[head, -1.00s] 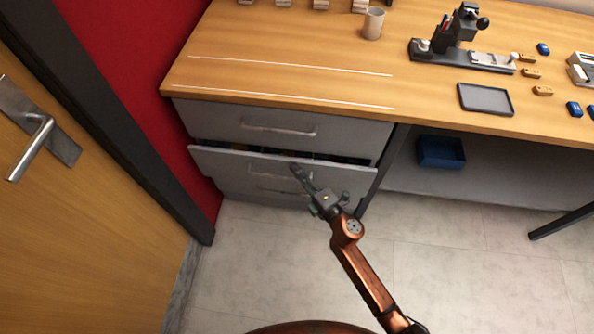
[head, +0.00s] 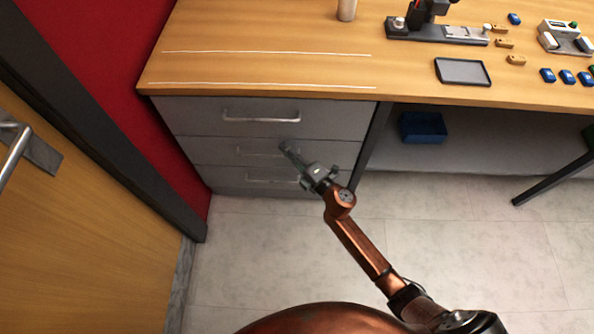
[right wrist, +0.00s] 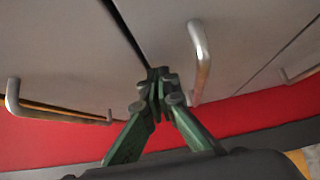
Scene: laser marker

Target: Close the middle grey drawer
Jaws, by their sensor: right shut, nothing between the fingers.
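The middle grey drawer (head: 215,151) is in the drawer unit under the left end of the desk. Its front looks flush with the top drawer (head: 195,117) and the bottom drawer (head: 220,177), and no open gap shows above it. Its bar handle (head: 250,153) is partly hidden by my gripper. My right gripper (head: 286,148) is shut and empty, with its tips at the middle drawer's front beside the handle. In the right wrist view the shut fingers (right wrist: 160,80) are close to the drawer fronts, by a handle (right wrist: 201,60); contact is unclear. My left gripper is out of view.
The wooden desk (head: 260,65) holds a black tray (head: 463,72), a device on a dark base and several small blocks. A blue bin (head: 423,127) is below it. A door (head: 80,250) stands at left. The floor (head: 450,240) is clear.

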